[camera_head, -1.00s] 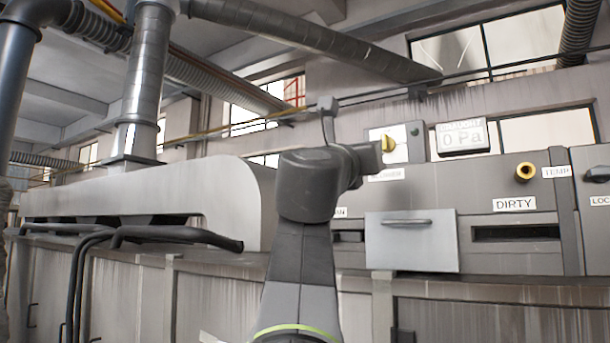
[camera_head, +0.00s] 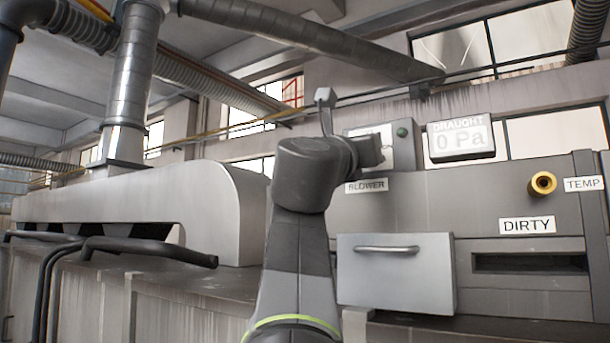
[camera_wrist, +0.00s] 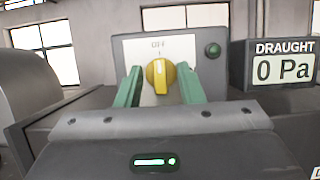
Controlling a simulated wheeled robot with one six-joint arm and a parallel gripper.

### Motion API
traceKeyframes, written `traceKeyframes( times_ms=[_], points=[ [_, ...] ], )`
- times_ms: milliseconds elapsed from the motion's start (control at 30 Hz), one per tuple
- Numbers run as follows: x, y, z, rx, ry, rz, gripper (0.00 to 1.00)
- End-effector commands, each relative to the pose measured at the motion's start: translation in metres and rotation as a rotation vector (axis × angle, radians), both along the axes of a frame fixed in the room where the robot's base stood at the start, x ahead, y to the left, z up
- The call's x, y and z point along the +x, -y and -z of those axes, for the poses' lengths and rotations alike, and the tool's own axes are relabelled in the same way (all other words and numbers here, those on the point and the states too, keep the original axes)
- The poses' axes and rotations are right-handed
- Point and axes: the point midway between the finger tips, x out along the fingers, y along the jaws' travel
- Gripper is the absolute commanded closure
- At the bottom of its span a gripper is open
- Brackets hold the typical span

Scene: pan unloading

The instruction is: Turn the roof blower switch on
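The blower switch is a yellow rotary knob (camera_wrist: 160,76) on a white plate in a grey box. In the wrist view its white mark points up toward the word OFF. My gripper (camera_wrist: 161,72) has green fingers, one on each side of the knob, with visible gaps between them and the knob. In the head view the grey switch box (camera_head: 404,150) and the BLOWER label (camera_head: 367,186) show, but my arm hides the knob. A dark green lamp (camera_wrist: 213,50) is at the box's upper right. The draught display (camera_head: 459,137) reads 0 Pa.
A drawer front with a handle (camera_head: 396,272) is below the switch box. To the right are a DIRTY slot (camera_head: 530,262) and a brass-coloured round fitting (camera_head: 543,184) by the TEMP label. A long metal hood (camera_head: 170,213) runs to the left.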

Motion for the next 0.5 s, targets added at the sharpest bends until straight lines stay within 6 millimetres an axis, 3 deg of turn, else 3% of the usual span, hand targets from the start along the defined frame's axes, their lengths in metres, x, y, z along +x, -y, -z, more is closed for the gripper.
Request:
traceKeyframes(
  times_ms=[233,400,500],
  points=[
    [-0.0003,0.0000,-0.0001,0.000,0.000,0.000,0.67],
    [-0.0001,0.0000,0.0000,0.000,0.000,0.000,1.00],
    [-0.0001,0.0001,0.0001,0.000,0.000,0.000,1.00]
  ],
)
